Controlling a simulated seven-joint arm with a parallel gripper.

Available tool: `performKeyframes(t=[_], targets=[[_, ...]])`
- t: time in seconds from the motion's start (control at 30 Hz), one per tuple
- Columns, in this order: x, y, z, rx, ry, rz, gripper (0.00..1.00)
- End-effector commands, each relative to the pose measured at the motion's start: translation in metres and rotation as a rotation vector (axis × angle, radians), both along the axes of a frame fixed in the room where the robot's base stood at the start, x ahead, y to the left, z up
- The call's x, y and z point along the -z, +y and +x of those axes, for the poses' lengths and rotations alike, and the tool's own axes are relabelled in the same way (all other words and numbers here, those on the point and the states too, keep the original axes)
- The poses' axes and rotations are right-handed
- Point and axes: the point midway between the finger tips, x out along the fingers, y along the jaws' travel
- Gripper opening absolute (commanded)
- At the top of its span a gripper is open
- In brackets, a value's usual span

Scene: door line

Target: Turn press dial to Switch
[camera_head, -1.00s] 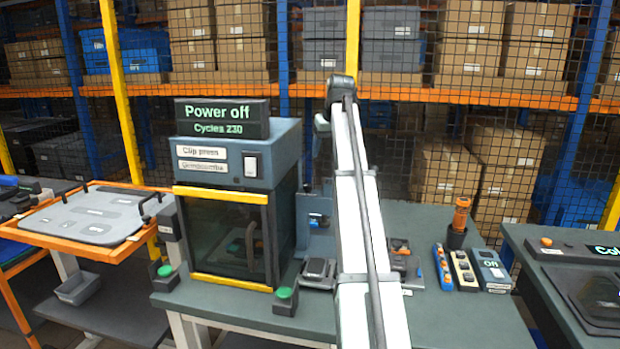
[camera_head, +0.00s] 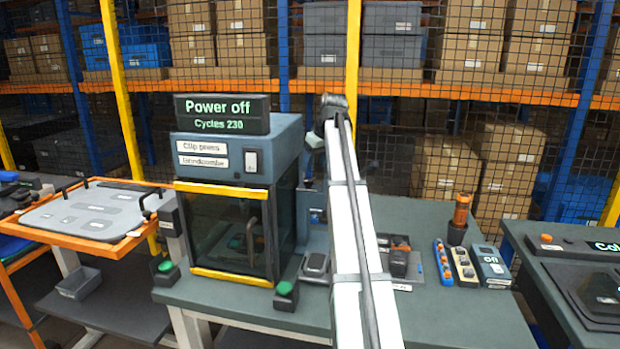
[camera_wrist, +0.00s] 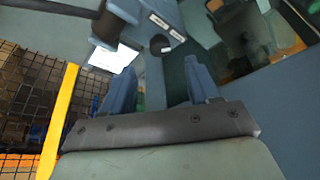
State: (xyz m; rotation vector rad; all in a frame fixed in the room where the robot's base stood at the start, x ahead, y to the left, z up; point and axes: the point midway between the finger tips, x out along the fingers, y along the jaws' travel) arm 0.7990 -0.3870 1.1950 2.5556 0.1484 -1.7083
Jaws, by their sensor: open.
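The clip press (camera_head: 238,200) stands on the bench left of centre in the head view, with a glass door, a yellow frame and a white rocker switch (camera_head: 251,162). Its display (camera_head: 221,117) reads "Power off" and "Cycles 230". No dial is clear on its front in the head view. In the wrist view, a dark round knob (camera_wrist: 159,43) sits beside white labels on a blue-grey housing; I cannot tell for sure that it is the press dial. My gripper (camera_wrist: 160,80) is open and empty, its blue fingers apart, with the knob beyond them. The head view does not show my gripper.
Green buttons (camera_head: 284,288) stand at the bench's front edge. Small devices, including a box reading "Off" (camera_head: 491,265), and an orange-handled tool (camera_head: 462,210) sit to the right. An orange-edged tray (camera_head: 95,210) is at left. A mesh fence and shelves stand behind.

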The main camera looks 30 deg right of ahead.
Motion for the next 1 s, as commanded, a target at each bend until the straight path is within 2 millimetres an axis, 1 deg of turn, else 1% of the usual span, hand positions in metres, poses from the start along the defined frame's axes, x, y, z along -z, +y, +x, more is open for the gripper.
performKeyframes(t=[0.03,0.2,0.4,0.6,0.87,1.0], targets=[[0.01,0.001,0.003,0.0,0.001,0.001,0.6],[0.034,0.002,0.014,0.0,0.001,0.0,0.6],[0.054,0.003,0.022,0.001,0.001,0.0,0.6],[0.061,0.003,0.025,0.001,-0.001,0.0,0.6],[0.061,0.003,0.025,0.001,-0.001,0.0,0.6],[0.061,0.003,0.025,0.001,-0.001,0.0,0.48]])
